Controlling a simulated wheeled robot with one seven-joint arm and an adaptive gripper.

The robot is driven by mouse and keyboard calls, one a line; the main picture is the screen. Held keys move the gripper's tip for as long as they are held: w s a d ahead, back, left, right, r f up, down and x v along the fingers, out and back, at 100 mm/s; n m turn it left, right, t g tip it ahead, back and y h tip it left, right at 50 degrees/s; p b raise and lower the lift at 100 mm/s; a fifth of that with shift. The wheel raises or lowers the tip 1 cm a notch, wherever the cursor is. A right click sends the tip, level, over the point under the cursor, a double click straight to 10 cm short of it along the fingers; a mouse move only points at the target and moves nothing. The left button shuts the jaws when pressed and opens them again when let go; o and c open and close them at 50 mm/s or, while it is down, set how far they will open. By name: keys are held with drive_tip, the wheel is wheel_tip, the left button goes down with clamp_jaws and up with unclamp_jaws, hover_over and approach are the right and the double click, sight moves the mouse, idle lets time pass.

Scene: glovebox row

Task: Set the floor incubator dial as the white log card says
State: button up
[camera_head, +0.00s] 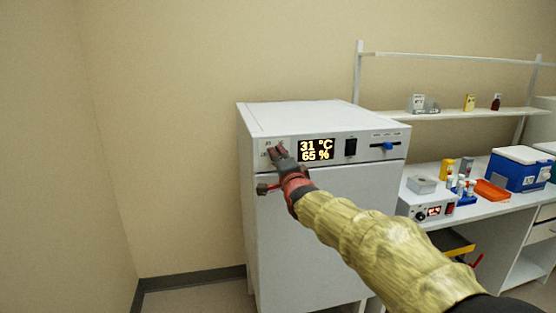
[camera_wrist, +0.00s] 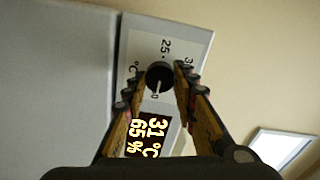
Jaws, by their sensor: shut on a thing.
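The floor incubator (camera_head: 300,230) is a white cabinet against the wall in the head view. Its front panel has a lit display (camera_head: 316,150) reading 31 °C and 65 %, which also shows sideways in the wrist view (camera_wrist: 150,135). My gripper (camera_head: 276,152) is at the panel's left end, shut on the dial. In the wrist view the round black dial (camera_wrist: 159,77) sits between my fingertips (camera_wrist: 157,83), with a pale pointer line on it. The mark 25 and part of another number show beside it. The white log card is not identifiable in either view.
The incubator's top is clear.

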drive_tip(key=shift+f, duration=0.1)
drive_tip(key=o, duration=1.2)
drive_tip(key=shift+c, duration=0.2)
drive_tip(key=v, duration=1.2)
